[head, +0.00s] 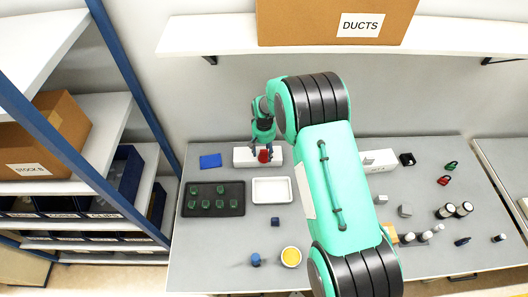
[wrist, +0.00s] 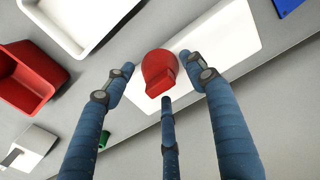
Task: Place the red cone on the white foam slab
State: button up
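The white foam slab (head: 240,157) lies at the back of the table; it also shows in the wrist view (wrist: 225,38). The red cone (head: 264,157) is at the slab's right part; in the wrist view the red cone (wrist: 160,68) appears over the slab's near edge area, with its lower part toward my fingers. My gripper (head: 262,143) is above it, pointing down. In the wrist view its blue fingers (wrist: 162,90) are spread around the cone, with gaps at the two side fingers. The third fingertip is close below the cone; contact cannot be told.
A white tray (head: 255,191) and a dark tray with green pieces (head: 236,187) stand in front of the slab. A blue pad (head: 210,161) lies to its left. A red bin (wrist: 48,76) shows in the wrist view. My arm hides the table's middle.

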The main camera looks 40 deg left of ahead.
aim_at(264, 150)
jog(key=shift+r, duration=0.15)
notch_tip(264, 150, up, 12)
jog(key=b, duration=0.1)
jog(key=shift+b, duration=0.4)
dwell(0.5)
dwell(0.5)
